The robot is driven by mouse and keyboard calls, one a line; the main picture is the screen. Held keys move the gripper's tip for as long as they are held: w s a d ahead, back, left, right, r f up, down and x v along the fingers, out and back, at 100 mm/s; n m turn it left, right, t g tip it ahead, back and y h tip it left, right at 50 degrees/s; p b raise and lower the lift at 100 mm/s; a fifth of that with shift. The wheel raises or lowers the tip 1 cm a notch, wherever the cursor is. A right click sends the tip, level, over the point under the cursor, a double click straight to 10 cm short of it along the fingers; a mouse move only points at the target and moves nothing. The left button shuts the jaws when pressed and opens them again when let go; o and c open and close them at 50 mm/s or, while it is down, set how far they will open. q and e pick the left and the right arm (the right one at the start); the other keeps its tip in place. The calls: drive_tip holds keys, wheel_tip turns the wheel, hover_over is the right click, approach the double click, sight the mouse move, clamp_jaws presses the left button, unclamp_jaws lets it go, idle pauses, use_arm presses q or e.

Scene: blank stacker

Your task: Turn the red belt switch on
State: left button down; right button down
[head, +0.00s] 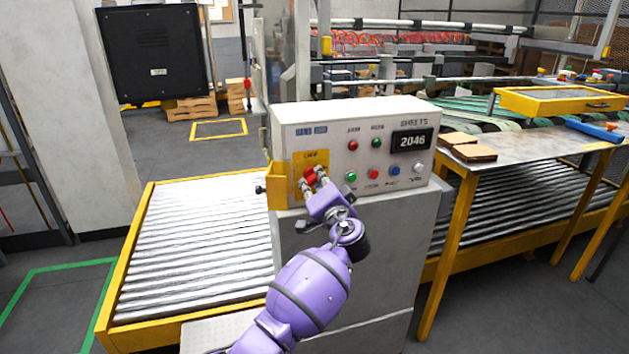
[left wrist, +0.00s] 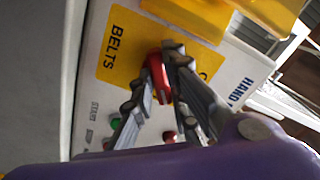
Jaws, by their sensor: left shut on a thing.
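The red belt switch (head: 310,174) is a small red knob on a yellow plate (head: 309,157) at the left of the control box front. In the left wrist view the red knob (left wrist: 157,77) sits on the yellow plate marked BELTS (left wrist: 118,45). My left gripper (head: 316,180) is at the knob, with its two fingers on either side of it, shut on it. In the left wrist view the fingers (left wrist: 155,85) partly cover the knob. I cannot tell which position the switch points to. My right gripper is not in view.
The control box (head: 370,125) has several buttons and a display (head: 412,139) reading 2046. A yellow bracket (head: 278,185) juts out just left of the switch. A roller conveyor (head: 200,240) lies to the left. A table (head: 520,150) with brown blocks (head: 474,152) stands at the right.

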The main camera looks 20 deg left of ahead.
use_arm(q)
drive_tip(key=m, duration=0.1)
drive_tip(key=m+p, duration=0.1)
drive_tip(key=m, duration=0.1)
drive_tip(key=shift+r+m, duration=0.2)
drive_tip(key=shift+m, duration=0.1)
drive_tip(key=m+p, duration=0.1)
drive_tip(key=m, duration=0.2)
drive_tip(key=shift+f+m, duration=0.1)
drive_tip(key=shift+m, duration=0.2)
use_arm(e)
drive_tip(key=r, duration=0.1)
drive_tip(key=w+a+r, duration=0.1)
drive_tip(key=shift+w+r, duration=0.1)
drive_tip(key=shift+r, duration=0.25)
use_arm(q)
drive_tip(key=shift+p, duration=0.3)
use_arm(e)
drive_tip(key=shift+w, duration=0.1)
use_arm(q)
drive_tip(key=shift+f, duration=0.1)
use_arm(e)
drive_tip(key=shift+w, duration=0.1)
use_arm(q)
drive_tip(key=c, duration=1.7)
unclamp_jaws()
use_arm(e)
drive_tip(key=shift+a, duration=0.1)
